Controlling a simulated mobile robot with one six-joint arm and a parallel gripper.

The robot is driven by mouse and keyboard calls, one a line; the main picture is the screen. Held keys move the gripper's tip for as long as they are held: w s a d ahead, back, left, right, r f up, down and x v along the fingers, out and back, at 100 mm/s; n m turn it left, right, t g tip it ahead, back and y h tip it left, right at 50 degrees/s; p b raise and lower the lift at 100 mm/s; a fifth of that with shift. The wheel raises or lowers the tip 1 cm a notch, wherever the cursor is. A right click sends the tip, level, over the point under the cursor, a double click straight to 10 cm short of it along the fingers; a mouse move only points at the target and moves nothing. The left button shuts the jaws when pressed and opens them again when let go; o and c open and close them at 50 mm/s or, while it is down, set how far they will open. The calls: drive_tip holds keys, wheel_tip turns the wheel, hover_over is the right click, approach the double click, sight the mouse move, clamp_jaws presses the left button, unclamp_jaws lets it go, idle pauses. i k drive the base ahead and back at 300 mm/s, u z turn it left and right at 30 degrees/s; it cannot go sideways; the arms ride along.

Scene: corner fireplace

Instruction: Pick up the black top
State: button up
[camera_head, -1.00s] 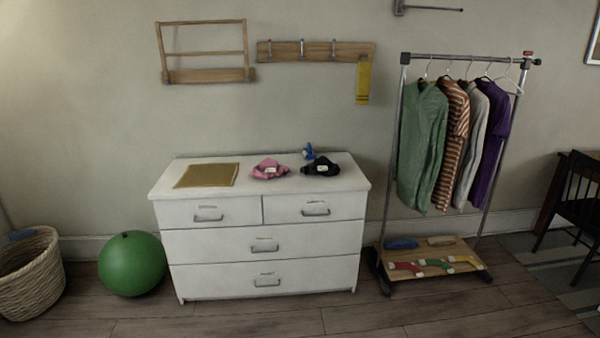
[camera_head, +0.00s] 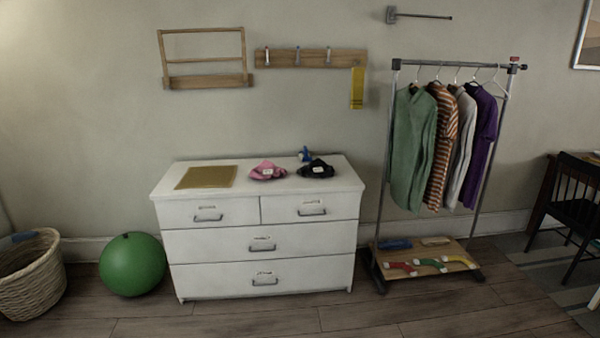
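A crumpled black top (camera_head: 316,170) with a small white label lies on the right part of the top of a white dresser (camera_head: 262,223). A crumpled pink garment (camera_head: 268,171) with a white label lies just to its left. A small blue object (camera_head: 305,154) stands right behind the black top. My gripper is not in view.
A tan folded cloth or mat (camera_head: 207,177) lies on the dresser's left. A green ball (camera_head: 132,264) and a wicker basket (camera_head: 31,275) stand left on the floor. A clothes rack (camera_head: 452,64) with several hung garments stands right. The wooden floor in front is clear.

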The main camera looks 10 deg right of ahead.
sight(318, 167)
drive_tip(key=z, duration=0.1)
drive_tip(key=i, duration=0.95)
drive_tip(key=z, duration=4.7)
drive_tip(key=i, duration=0.15)
drive_tip(key=u, duration=3)
